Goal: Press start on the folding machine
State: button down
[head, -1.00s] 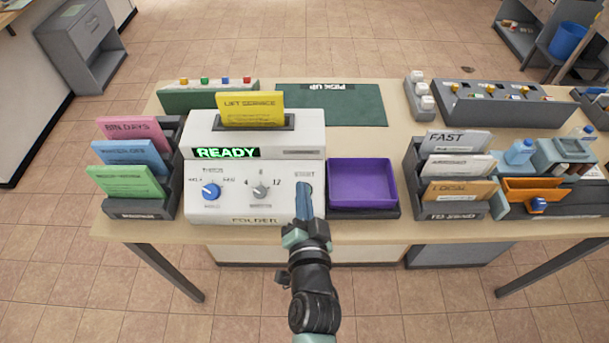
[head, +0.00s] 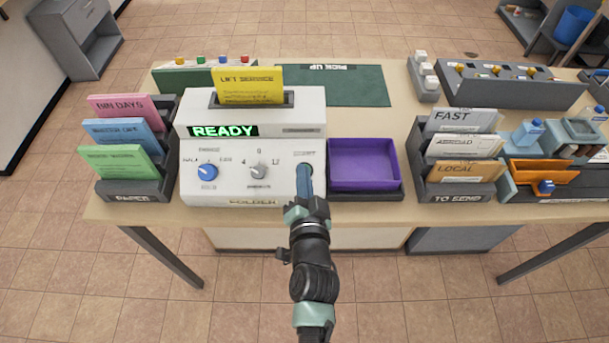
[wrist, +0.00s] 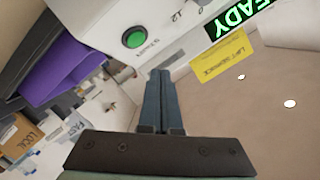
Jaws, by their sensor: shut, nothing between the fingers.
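The white folding machine (head: 225,185) stands on the table, its green display (head: 223,131) reading READY. A blue knob (head: 208,172) and a grey knob (head: 259,171) are on its sloped front. A yellow LIFT SERVICE sheet (head: 249,85) stands in its top slot. The round green start button (wrist: 134,38) shows in the wrist view; in the head view my gripper covers it. My gripper (head: 304,168) is shut and empty, its fingers in front of the start label. In the wrist view the fingertips (wrist: 160,75) lie beside the button, apart from it in the picture; contact cannot be told.
A purple tray (head: 363,165) sits right of the machine. A rack (head: 137,189) of coloured papers is on its left, and a TO SEND rack (head: 458,190) of envelopes further right. A green PICK UP mat (head: 340,88) lies behind.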

jog(key=shift+w+f+b, duration=0.55)
jog(key=shift+f+b, duration=0.05)
jog(key=shift+f, duration=0.2)
jog(key=shift+w+f+b, duration=0.5)
jog(key=shift+f+b, duration=0.1)
jog(key=shift+f, duration=0.15)
dwell(0.9)
jog(key=shift+w+f+b, duration=0.2)
jog(key=shift+f+b, duration=0.15)
jog(key=shift+b, duration=0.05)
jog(key=shift+w+f+b, duration=0.25)
jog(key=shift+f+b, duration=0.05)
jog(key=shift+b, duration=0.1)
dwell(0.5)
dwell(0.3)
jog(key=shift+s+r+p, duration=0.5)
jog(key=shift+r+p, duration=0.15)
jog(key=shift+p, duration=0.05)
jog(key=s+r+p, duration=0.2)
jog(key=r+p, duration=0.2)
jog(key=shift+s+r, duration=0.1)
jog(key=shift+s, duration=0.3)
